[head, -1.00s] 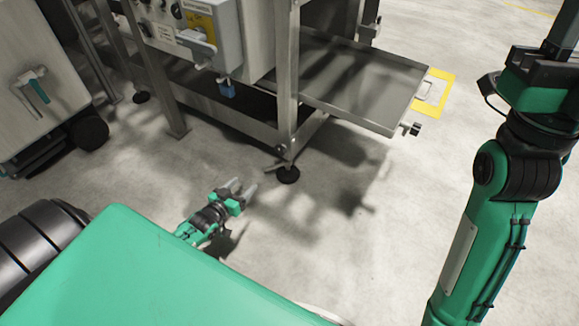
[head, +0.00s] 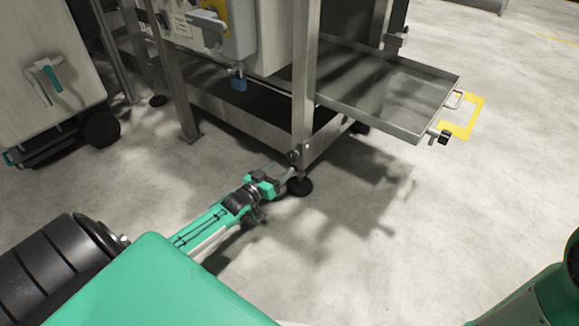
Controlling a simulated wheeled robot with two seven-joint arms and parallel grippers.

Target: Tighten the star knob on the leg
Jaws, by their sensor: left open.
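The steel leg (head: 305,90) of the machine stands on a round black foot (head: 299,187). A small dark knob (head: 294,156) sits low on the leg, near the cross rail; its star shape is too small to make out. My left gripper (head: 285,177) is open, low over the floor, just left of the foot and a little below the knob. Its fingers point toward the leg. I cannot tell whether a fingertip touches anything. My right gripper is out of the picture.
A shallow metal tray (head: 432,112) juts out to the right of the leg, with a black knob (head: 444,138) at its corner. A wheeled cart (head: 50,75) stands at left. The floor in front is clear.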

